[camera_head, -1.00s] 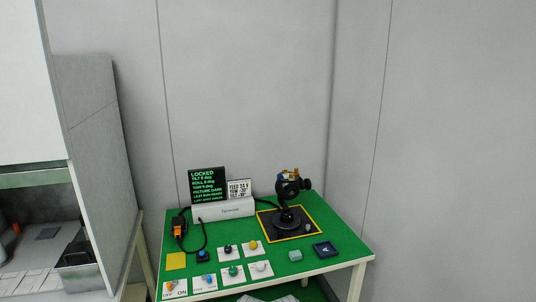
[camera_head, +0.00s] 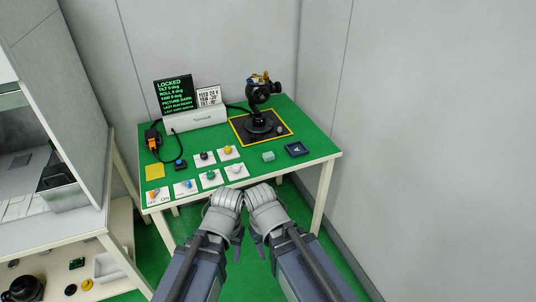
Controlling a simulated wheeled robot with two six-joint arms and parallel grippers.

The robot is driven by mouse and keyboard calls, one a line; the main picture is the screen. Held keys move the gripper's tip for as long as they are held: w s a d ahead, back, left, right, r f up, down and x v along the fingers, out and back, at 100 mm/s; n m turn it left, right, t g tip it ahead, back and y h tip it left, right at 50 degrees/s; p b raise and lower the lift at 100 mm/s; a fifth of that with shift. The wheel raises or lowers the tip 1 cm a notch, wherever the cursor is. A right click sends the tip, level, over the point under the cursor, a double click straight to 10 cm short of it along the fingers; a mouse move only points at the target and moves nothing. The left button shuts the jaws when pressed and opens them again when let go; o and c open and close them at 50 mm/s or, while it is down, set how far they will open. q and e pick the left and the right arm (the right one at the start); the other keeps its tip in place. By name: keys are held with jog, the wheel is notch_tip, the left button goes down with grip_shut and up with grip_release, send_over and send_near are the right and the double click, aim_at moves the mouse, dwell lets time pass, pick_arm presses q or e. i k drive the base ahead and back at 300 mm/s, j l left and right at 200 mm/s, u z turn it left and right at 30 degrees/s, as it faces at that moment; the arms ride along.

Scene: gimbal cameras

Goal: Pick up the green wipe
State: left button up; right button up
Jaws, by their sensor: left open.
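A small pale green pad (camera_head: 268,156), which looks like the green wipe, lies on the green table top near its front right. It is left of a dark blue tray (camera_head: 297,149). My left gripper (camera_head: 237,245) and right gripper (camera_head: 259,242) are side by side, just in front of the table's front edge. Both are apart from the pad, which is farther away. The left gripper is open, and I see nothing held in it. The right gripper's fingers are mostly hidden by its wrist, so its opening cannot be made out.
A black gimbal camera (camera_head: 262,118) stands on a yellow-edged mat. A lit display (camera_head: 175,95), orange plug (camera_head: 153,137), yellow pad (camera_head: 154,172) and several white cards with coloured knobs occupy the table's left. A bench (camera_head: 70,230) stands left. Walls close in behind and right.

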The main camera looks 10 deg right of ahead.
aim_at(269, 156)
jog(key=i+l+u, duration=0.25)
jog(key=i, duration=0.3)
jog(key=i+l+u, duration=0.2)
jog(key=i+l, duration=0.3)
